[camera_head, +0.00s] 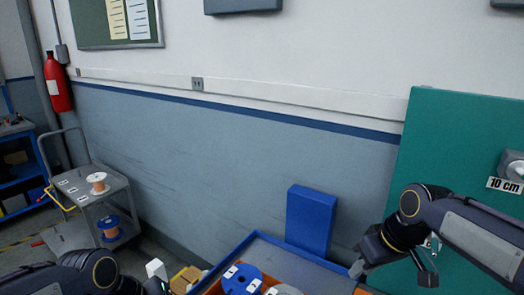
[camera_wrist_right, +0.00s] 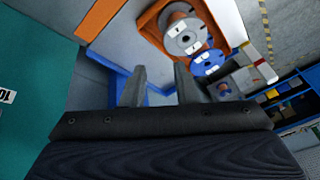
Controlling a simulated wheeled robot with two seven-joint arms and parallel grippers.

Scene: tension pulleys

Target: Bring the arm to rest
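My right arm comes in from the right. Its right gripper (camera_head: 394,273) hangs in front of the teal board (camera_head: 455,130), to the right of the blue-edged table. In the right wrist view the two fingers (camera_wrist_right: 160,85) are apart with nothing between them. My left arm enters at the bottom left.
A blue-edged table (camera_head: 320,264) holds a blue spool (camera_head: 242,280) and a grey spool in an orange tray (camera_wrist_right: 152,35). A blue panel (camera_head: 311,220) stands behind. A grey cart (camera_head: 120,195) with spools is at left.

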